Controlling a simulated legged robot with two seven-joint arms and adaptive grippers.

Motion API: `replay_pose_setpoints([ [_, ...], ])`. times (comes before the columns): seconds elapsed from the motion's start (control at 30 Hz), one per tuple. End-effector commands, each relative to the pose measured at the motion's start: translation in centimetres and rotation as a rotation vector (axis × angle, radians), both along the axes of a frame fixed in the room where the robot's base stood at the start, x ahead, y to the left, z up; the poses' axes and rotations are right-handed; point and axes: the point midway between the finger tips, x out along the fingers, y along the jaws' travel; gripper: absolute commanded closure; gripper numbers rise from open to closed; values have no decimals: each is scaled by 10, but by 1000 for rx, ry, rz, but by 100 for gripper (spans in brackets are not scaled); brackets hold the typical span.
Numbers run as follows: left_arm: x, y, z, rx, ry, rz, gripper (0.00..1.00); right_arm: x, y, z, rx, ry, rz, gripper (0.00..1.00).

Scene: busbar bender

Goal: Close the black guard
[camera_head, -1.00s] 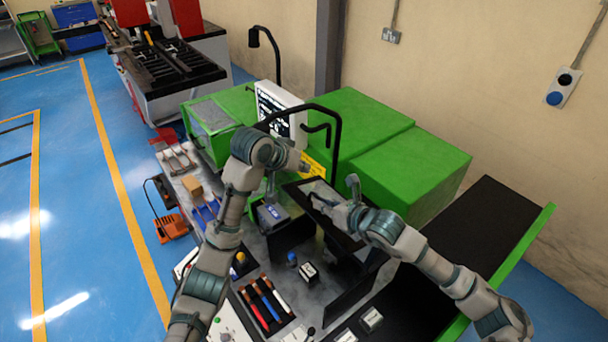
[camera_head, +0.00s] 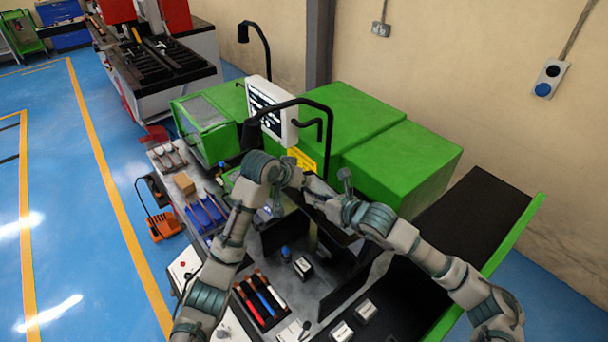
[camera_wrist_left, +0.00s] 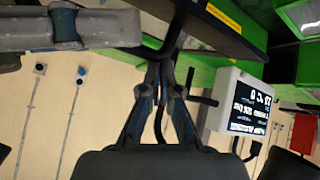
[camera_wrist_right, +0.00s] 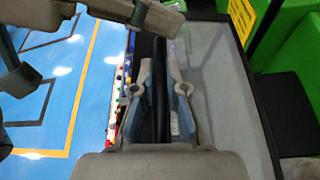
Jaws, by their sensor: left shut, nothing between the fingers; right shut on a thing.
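The black guard is a dark-rimmed frame with a clear panel. In the right wrist view its black edge bar (camera_wrist_right: 160,95) runs between my right fingers, with the pale panel to the right. In the head view the guard is largely hidden behind my right wrist. My right gripper (camera_head: 308,190) is shut on the guard's edge; it also shows in the right wrist view (camera_wrist_right: 159,85). My left gripper (camera_head: 296,178) is shut and empty, close beside the right one above the machine; its fingers show in the left wrist view (camera_wrist_left: 165,70).
A white control screen (camera_head: 272,112) and a curved black pipe (camera_head: 325,110) stand just behind the grippers. Green machine housings (camera_head: 400,165) rise behind. Tools in a black tray (camera_head: 262,300) and small blocks (camera_head: 303,267) lie on the bench in front. A black bench top (camera_head: 480,220) extends right.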

Motion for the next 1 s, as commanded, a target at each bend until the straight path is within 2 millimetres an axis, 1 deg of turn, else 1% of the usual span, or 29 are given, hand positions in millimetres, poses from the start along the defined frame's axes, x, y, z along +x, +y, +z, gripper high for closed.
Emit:
replay_pose_setpoints([
  [0.03,0,0,0,0,0,0,100,-1,1,3,3,-5,3,100],
  [0.23,0,0,0,-1,0,1,100,-1,1,3,3,-5,3,100],
  [0.5,-9,13,-5,-46,-34,1,100,0,-1,4,3,-5,-1,100],
  [0.73,-10,13,-6,-43,-29,0,100,3,-4,5,1,-10,-8,100],
  [0.77,-10,13,-7,-43,-28,-1,100,3,-4,5,1,-10,-9,84],
  [0.8,-10,13,-7,-43,-28,-1,100,4,-4,5,1,-10,-10,74],
  [0.83,-10,13,-7,-43,-28,-1,100,4,-4,5,1,-10,-10,66],
  [0.87,-10,12,-7,-43,-28,-1,100,4,-4,5,0,-9,-9,63],
  [1.0,-9,12,-7,-45,-29,0,100,3,-3,2,0,-5,-6,63],
])
